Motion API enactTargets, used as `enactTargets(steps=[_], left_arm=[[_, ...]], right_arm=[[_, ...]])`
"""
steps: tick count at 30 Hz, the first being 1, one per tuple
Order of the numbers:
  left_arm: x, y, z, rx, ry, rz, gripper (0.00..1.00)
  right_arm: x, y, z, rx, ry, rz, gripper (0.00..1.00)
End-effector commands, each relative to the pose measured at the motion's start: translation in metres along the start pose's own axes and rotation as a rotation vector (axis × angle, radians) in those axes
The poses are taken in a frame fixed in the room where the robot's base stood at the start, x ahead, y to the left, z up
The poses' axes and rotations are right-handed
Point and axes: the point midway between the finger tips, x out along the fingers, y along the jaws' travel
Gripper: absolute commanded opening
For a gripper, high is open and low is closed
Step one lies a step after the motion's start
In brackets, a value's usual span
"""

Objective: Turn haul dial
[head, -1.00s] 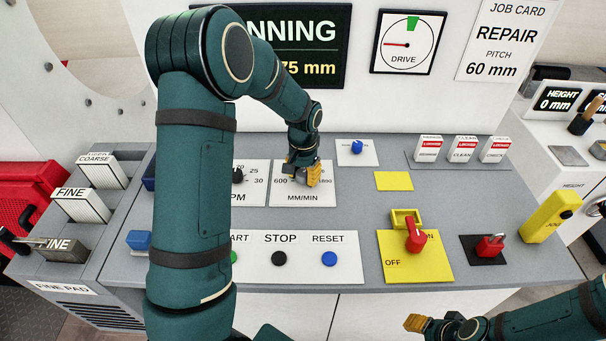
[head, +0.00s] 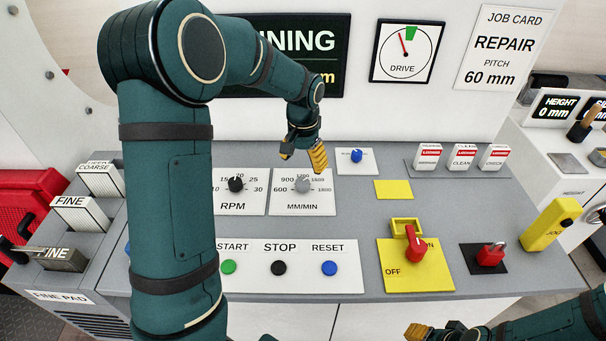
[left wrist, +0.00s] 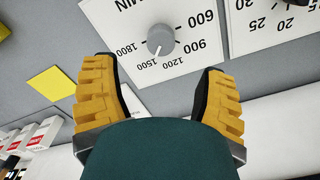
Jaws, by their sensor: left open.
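The haul dial is taken to be the grey knob (head: 303,185) on the white MM/MIN plate (head: 310,207). It also shows in the left wrist view (left wrist: 160,38), where its pale mark points roughly between 1500 and 1200. My left gripper (head: 303,158) hangs above and just behind the knob, apart from it. In the left wrist view its two yellow fingers (left wrist: 158,95) are spread and nothing is between them. My right gripper (head: 425,330) is at the bottom edge, low in front of the panel; its jaws are too hidden to judge.
A black RPM knob (head: 236,184) stands just left of the grey one. A small blue knob (head: 356,156) is behind right. The red switch (head: 414,245) stands on a yellow plate. The DRIVE gauge (head: 404,50) hangs on the wall, its needle left of the green band.

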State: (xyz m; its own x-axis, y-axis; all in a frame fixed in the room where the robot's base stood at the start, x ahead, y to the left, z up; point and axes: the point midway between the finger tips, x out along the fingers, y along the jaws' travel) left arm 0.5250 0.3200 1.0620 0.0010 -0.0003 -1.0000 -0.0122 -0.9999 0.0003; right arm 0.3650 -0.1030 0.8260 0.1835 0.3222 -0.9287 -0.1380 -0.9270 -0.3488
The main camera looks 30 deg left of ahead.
Motion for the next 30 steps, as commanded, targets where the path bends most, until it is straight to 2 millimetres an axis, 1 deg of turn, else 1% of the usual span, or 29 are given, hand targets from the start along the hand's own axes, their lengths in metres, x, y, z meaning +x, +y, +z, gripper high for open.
enactTargets(steps=[1,3,6,9,30], left_arm=[[-0.010,0.000,0.000,0.000,0.004,0.000,0.72],[-0.019,0.000,0.000,0.000,0.002,0.000,0.72],[-0.029,0.000,0.000,0.000,0.001,0.000,0.72],[-0.035,0.000,0.000,0.000,0.001,0.000,0.72],[-0.036,0.000,0.000,0.000,-0.001,0.000,0.72]], right_arm=[[0.000,0.000,0.000,0.000,0.000,0.000,0.47],[0.000,0.000,0.000,0.000,0.000,0.000,0.47],[0.000,0.000,0.000,0.000,0.000,0.000,0.47],[0.000,0.000,0.000,0.000,0.000,0.000,0.47],[0.000,0.000,0.000,0.000,0.000,0.000,0.47]])
